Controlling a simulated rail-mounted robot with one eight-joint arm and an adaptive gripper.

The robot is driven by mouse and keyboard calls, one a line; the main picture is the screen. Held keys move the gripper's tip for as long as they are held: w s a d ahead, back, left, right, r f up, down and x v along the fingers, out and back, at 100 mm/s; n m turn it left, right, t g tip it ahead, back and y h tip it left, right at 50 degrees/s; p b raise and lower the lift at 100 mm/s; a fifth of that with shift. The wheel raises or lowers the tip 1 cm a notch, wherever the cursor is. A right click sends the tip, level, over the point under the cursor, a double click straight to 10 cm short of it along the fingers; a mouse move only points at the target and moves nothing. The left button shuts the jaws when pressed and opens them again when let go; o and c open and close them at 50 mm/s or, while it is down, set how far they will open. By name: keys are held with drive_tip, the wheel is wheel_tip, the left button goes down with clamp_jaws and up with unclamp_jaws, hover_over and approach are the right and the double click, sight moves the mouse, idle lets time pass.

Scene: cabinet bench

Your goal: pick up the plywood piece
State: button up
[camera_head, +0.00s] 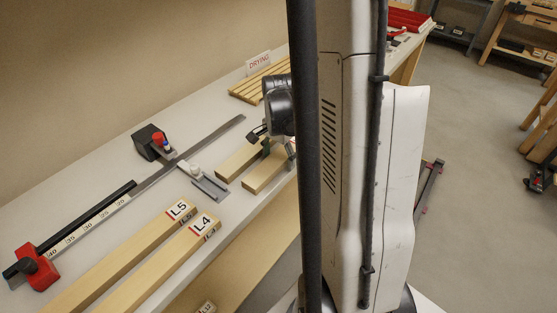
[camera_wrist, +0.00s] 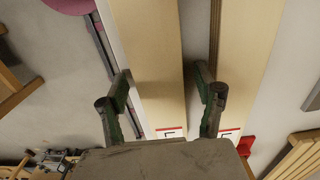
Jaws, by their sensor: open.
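Two pale wooden pieces lie side by side under my gripper (camera_head: 272,145) in the head view, a left piece (camera_head: 238,161) and a right piece (camera_head: 264,174). Their far ends are hidden by my arm. In the wrist view my gripper (camera_wrist: 162,76) is open, with one board (camera_wrist: 148,50) between its fingers. The right finger is over the gap to a second board (camera_wrist: 248,50), whose edge shows thin layers like plywood. Both boards carry red-and-white labels, partly hidden. I cannot tell whether the fingers touch the board.
Two long boards, L5 (camera_head: 135,250) and L4 (camera_head: 165,265), lie nearer on the bench (camera_head: 95,190). A steel ruler fence (camera_head: 85,228) with a red stop (camera_head: 38,270) runs at left. A slatted drying rack (camera_head: 258,84) stands behind. The bench edge drops to the floor at right.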

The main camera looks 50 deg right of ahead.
sight(278, 157)
drive_tip(key=shift+f, duration=0.1)
drive_tip(key=c, duration=1.5)
drive_tip(key=shift+r, duration=0.5)
wheel_tip(278, 157, up, 4)
drive_tip(key=shift+a+f, duration=0.1)
drive_tip(key=shift+f, duration=0.15)
drive_tip(key=s+a+r, duration=0.2)
drive_tip(key=a, duration=0.1)
drive_tip(key=s+a+r, duration=0.2)
drive_tip(key=s+a, duration=0.1)
drive_tip(key=s+a+r, duration=0.2)
drive_tip(key=shift+s+a+r+p, duration=0.25)
drive_tip(key=shift+s+a+p, duration=0.05)
drive_tip(key=shift+a+p, duration=0.1)
drive_tip(key=w+a+r+n, duration=0.1)
drive_tip(key=w+a+n, duration=0.3)
drive_tip(key=w, duration=0.6)
drive_tip(key=w+a+r+n, duration=0.1)
drive_tip(key=w+a+n, duration=0.3)
drive_tip(key=w+a, duration=0.3)
drive_tip(key=w+a+r+n+b, duration=0.1)
drive_tip(key=w+a+n, duration=0.4)
drive_tip(key=w, duration=0.8)
drive_tip(key=shift+w+a+r, duration=0.1)
drive_tip(key=shift+a+r, duration=0.05)
drive_tip(key=shift+a, duration=0.25)
drive_tip(key=shift+w+a+r, duration=0.1)
drive_tip(key=shift+a+r, duration=0.05)
drive_tip(key=shift+a, duration=0.25)
